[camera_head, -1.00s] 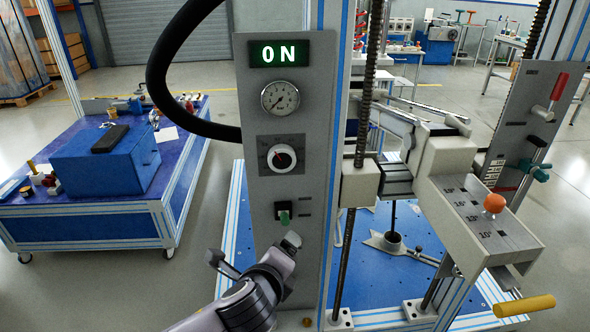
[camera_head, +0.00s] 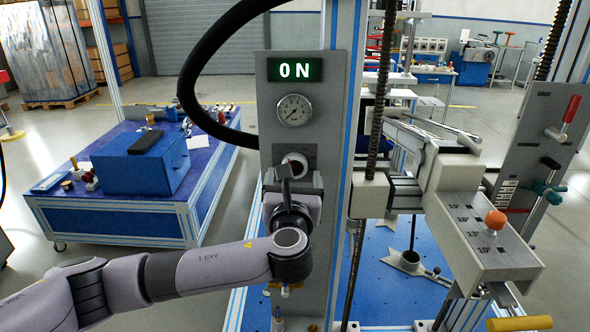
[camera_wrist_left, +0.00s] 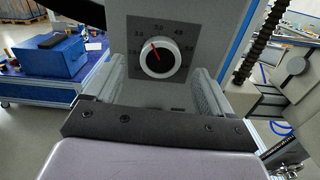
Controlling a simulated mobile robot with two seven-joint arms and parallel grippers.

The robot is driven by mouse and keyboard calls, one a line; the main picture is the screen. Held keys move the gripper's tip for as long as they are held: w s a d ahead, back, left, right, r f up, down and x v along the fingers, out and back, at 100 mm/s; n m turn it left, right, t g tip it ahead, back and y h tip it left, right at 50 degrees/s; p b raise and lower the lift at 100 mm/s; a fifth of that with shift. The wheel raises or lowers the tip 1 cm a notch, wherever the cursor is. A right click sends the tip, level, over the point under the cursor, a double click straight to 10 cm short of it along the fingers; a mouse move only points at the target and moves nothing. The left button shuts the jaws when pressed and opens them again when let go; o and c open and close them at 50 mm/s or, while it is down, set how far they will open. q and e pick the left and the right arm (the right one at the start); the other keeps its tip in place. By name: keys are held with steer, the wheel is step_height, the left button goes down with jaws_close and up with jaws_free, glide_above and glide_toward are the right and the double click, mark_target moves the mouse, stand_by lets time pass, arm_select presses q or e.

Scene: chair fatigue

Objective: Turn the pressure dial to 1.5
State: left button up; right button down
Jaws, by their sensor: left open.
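The pressure dial (camera_head: 295,165) is a round white knob on a grey plate on the control panel (camera_head: 268,115). Contact cannot be told. My right gripper is not in view.
A black hose (camera_head: 187,80) curves left of the panel. A threaded rod (camera_head: 383,90) and a grey box with an orange knob (camera_head: 495,220) stand to the right.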

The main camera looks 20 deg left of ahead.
mark_target(295, 167)
arm_select(q)
steer(key=shift+x, duration=2.05)
steer(key=c, duration=1.1)
